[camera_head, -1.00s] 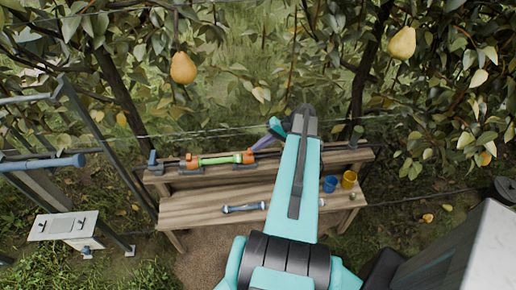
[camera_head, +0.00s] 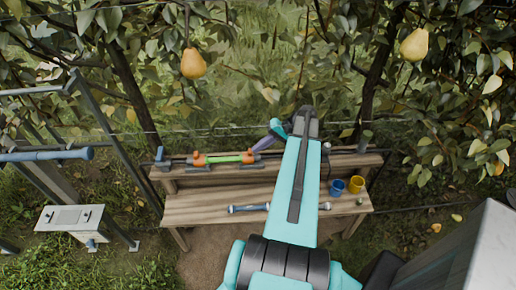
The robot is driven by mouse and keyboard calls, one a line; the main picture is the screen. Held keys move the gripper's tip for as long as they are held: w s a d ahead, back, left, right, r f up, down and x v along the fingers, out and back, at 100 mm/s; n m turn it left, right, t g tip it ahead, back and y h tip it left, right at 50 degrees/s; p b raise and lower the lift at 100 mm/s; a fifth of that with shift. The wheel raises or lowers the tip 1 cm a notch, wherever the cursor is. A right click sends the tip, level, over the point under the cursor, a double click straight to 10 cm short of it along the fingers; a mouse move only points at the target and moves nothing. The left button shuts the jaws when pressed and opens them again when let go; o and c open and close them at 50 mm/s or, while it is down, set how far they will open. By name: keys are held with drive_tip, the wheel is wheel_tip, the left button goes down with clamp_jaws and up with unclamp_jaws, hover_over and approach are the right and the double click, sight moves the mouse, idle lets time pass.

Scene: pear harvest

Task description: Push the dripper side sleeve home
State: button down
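A coupling with a green middle (camera_head: 223,159) lies along the dark line on the bench's raised back shelf. It has an orange sleeve at its left end (camera_head: 199,160) and another at its right end (camera_head: 247,157). I cannot tell how far either sleeve sits over the green part. My gripper (camera_head: 263,143) shows as a small purple part below the teal wrist, just up and right of the right orange sleeve. Whether it touches the sleeve cannot be told. My arm hides most of the wrist, and the finger opening is too small to read.
The wooden bench (camera_head: 195,207) has a blue-grey tool (camera_head: 248,208) on its lower top, and a blue cup (camera_head: 337,186) and yellow cup (camera_head: 356,186) at right. Pears (camera_head: 193,64) and (camera_head: 414,45) hang above. A metal frame stands left. Trellis wires cross behind.

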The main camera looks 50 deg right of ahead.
drive_tip(key=shift+s+d, duration=0.3)
drive_tip(key=shift+d, duration=0.05)
drive_tip(key=s+f+b+v, duration=0.1)
drive_tip(key=b+v, duration=0.2)
drive_tip(key=v, duration=0.9)
drive_tip(key=shift+d+b, duration=0.35)
drive_tip(key=shift+d, duration=0.1)
drive_tip(key=shift+f, duration=0.1)
